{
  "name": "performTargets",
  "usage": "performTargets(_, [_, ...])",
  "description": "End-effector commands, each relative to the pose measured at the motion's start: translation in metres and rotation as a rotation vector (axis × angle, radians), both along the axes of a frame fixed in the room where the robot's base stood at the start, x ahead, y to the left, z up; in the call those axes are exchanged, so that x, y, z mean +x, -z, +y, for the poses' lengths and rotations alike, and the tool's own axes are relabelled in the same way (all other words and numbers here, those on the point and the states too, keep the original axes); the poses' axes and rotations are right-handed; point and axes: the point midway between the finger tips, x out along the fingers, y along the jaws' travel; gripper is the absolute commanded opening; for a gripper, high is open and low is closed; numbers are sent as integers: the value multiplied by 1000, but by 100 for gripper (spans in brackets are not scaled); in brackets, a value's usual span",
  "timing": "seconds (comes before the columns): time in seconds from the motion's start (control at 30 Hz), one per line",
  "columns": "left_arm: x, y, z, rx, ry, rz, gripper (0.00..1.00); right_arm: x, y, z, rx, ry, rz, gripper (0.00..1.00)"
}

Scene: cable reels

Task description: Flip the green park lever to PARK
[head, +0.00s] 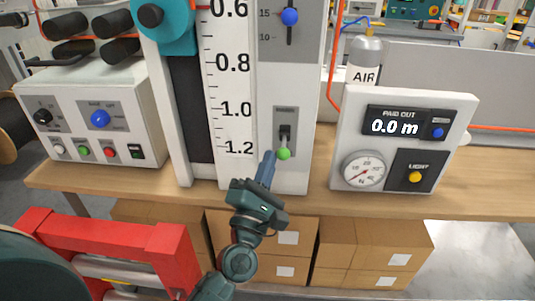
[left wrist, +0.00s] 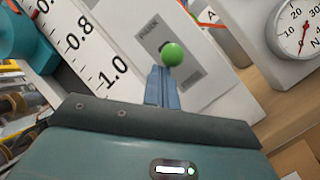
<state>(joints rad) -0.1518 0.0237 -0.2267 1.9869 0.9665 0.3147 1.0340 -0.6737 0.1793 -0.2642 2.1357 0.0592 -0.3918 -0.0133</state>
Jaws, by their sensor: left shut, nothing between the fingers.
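The green park lever (head: 284,153) sits on a grey plate on the white scale column (head: 233,170). Its round green knob points down in the head view, at the lower end of a dark slot. My left gripper (head: 268,158) is shut and empty, its blue fingers just left of the knob. In the left wrist view the green knob (left wrist: 173,54) is just beyond the tips of the shut fingers (left wrist: 160,75). I cannot tell whether the tips touch it. My right gripper is not in view.
A control box (head: 85,115) with knobs and buttons stands at the left. A readout panel (head: 400,140) showing 0.0 m stands at the right, with an air bottle (head: 365,60) behind. Cardboard boxes (head: 335,240) lie below the wooden bench (head: 480,190). A red frame (head: 110,245) is at lower left.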

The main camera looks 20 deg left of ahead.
Motion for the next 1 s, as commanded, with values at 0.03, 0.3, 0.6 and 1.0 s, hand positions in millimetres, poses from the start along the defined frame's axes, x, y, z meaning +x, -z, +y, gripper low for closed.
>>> performTargets(0.03, [0,-7,-1,-8,2,17,0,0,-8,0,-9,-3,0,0])
performTargets(0.3, [0,-13,-1,-10,4,44,0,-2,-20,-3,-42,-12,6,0])
performTargets(0.6, [0,-16,-1,-12,4,44,0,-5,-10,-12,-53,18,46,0])
performTargets(1.0, [-32,1,-3,-11,3,47,0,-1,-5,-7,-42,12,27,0])
